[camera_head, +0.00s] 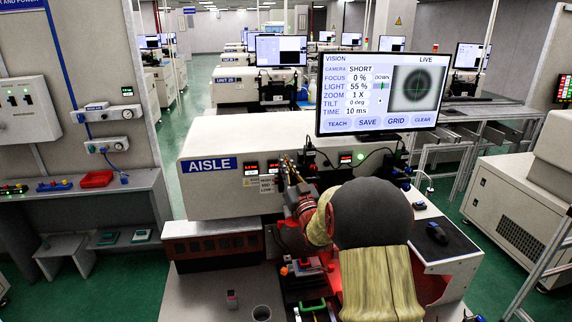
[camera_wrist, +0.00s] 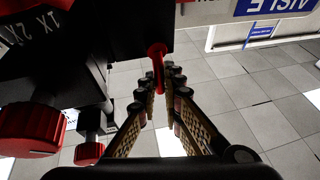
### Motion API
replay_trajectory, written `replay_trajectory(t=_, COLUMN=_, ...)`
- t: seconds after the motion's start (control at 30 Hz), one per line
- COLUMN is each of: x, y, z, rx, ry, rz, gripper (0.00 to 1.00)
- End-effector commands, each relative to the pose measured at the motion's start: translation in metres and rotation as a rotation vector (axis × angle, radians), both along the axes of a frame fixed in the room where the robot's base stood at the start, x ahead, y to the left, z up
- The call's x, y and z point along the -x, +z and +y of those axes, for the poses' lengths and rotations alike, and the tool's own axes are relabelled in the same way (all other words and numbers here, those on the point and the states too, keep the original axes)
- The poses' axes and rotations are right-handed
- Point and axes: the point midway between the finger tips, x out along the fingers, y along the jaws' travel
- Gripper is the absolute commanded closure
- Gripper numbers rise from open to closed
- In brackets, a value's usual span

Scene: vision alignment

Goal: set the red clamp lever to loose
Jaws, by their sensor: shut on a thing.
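The red clamp lever (camera_wrist: 157,56) shows in the wrist view as a curved red bar hanging from a black block. My gripper (camera_wrist: 164,84) has its two fingers on either side of the lever's lower end and is shut on it. In the head view my gripper (camera_head: 290,170) is at the front of the white machine, and my own arm covers much of the area around it. I cannot make out the lever in the head view. The monitor (camera_head: 378,94) shows a blurred round target, with focus 0 %, light 55 % and zoom 1 X.
In the wrist view a large red knob (camera_wrist: 32,130) and a smaller red knob (camera_wrist: 90,153) are left of my fingers, on black hardware. In the head view a black mouse (camera_head: 437,233) lies on the right of the bench, and a round cup-like opening (camera_head: 262,313) is at the front.

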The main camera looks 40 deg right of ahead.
Motion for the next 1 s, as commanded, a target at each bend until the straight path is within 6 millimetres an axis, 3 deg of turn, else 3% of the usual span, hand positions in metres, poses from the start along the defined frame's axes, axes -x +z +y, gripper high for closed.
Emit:
replay_trajectory(t=0.47, x=-0.001, y=-0.001, z=0.002, rx=0.05, ry=-0.002, rz=0.022, gripper=1.0)
replay_trajectory(t=1.0, x=-0.009, y=-0.007, z=0.019, rx=0.443, ry=-0.002, rz=0.211, gripper=1.0)
